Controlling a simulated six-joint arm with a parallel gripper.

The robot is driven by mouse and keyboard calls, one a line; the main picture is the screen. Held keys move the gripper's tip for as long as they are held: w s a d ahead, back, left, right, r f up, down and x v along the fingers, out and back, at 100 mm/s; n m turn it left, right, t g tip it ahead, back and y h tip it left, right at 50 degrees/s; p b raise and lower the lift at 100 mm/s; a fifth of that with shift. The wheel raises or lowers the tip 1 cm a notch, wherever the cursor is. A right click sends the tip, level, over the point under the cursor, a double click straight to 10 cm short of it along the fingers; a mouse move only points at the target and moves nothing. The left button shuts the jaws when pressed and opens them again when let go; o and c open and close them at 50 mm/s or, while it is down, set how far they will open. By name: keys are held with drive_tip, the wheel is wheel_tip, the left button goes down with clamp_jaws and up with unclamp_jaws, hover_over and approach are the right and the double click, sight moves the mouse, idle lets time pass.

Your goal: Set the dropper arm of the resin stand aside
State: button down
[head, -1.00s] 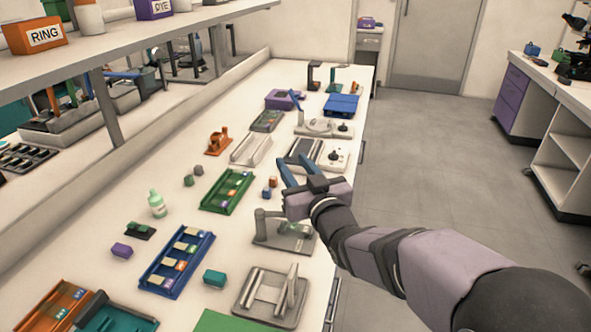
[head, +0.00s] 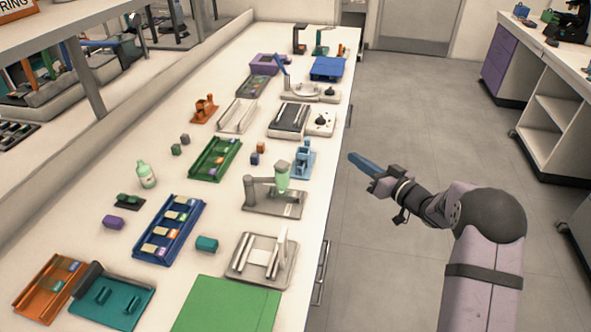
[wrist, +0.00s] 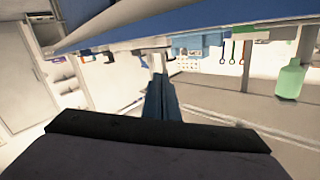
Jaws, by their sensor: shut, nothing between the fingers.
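The resin stand is a grey base plate (head: 283,207) with a post at its left. Its dropper arm (head: 264,180) reaches right from the post and carries a pale green dropper (head: 283,178) above the plate. My gripper (head: 352,158) is right of the stand, past the bench's right edge, and apart from it. Its blue fingers are together and empty. The fingers also show in the wrist view (wrist: 161,88), shut. A green bottle-like shape (wrist: 290,78) is at the right there; I cannot tell whether it is the dropper.
A blue device (head: 303,160) stands behind the stand near the bench edge. A grey tray with upright plates (head: 238,268) and a green mat (head: 228,308) lie in front. A teal block (head: 206,243) is left of them. The floor (head: 390,110) right of the bench is clear.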

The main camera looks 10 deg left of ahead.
sight(266, 180)
drive_tip(key=s+a+r+m+g+y, duration=0.4)
drive_tip(key=s+a+m+g, duration=0.2)
drive_tip(key=s+m+g, duration=0.2)
drive_tip(key=shift+s+y, duration=0.4)
drive_tip(key=shift+s, duration=0.65)
drive_tip(key=shift+a, duration=0.1)
drive_tip(key=a, duration=0.9)
drive_tip(key=shift+s, duration=0.35)
drive_tip(key=shift+s+f, duration=0.1)
drive_tip(key=shift+s, duration=0.55)
drive_tip(key=shift+s+m+p, duration=0.15)
drive_tip(key=shift+m+p, duration=0.15)
